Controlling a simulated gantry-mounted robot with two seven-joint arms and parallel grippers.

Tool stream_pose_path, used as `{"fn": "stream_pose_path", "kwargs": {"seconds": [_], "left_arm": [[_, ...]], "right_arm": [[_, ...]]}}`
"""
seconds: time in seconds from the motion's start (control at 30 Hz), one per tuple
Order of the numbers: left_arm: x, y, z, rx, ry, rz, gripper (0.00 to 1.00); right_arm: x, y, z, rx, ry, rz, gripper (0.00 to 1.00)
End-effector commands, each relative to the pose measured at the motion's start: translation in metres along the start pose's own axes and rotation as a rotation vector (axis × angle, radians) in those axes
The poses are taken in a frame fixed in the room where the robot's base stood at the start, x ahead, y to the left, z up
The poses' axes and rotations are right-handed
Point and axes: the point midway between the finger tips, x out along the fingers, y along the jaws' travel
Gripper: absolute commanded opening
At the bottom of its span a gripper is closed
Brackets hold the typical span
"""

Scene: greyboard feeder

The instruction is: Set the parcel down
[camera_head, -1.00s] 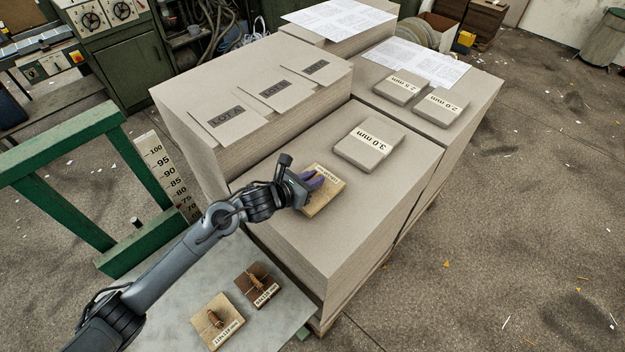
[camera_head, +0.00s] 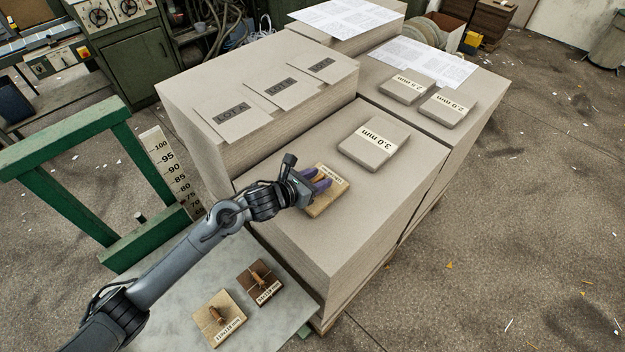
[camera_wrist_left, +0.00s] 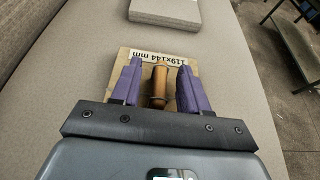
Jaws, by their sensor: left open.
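The parcel, a flat tan block with a brown peg-like handle and a white size label, lies on the front greyboard stack (camera_head: 330,245). In the head view the parcel (camera_head: 335,197) is partly covered by my left gripper (camera_head: 322,181). In the left wrist view the parcel (camera_wrist_left: 183,53) lies under my left gripper (camera_wrist_left: 160,82). The purple fingers are spread, one on each side of the handle (camera_wrist_left: 159,80), with a visible gap on both sides. My right gripper is not in view.
A wrapped 3.0 mm block (camera_head: 373,146) lies just behind the parcel on the same stack. A taller stack with LOT cards (camera_head: 220,85) rises on the left. Two similar handled blocks (camera_head: 219,318) (camera_head: 260,283) rest on a pale table at the front. The stack's front area is clear.

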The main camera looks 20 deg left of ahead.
Motion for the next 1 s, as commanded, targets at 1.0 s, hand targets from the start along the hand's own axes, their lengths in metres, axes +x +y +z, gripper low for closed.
{"fn": "stream_pose_path", "kwargs": {"seconds": [1.0], "left_arm": [[-0.12, 0.0, 0.002, 0.0, 0.001, -0.001, 0.45]], "right_arm": [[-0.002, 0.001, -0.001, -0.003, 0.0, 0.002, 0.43]]}}
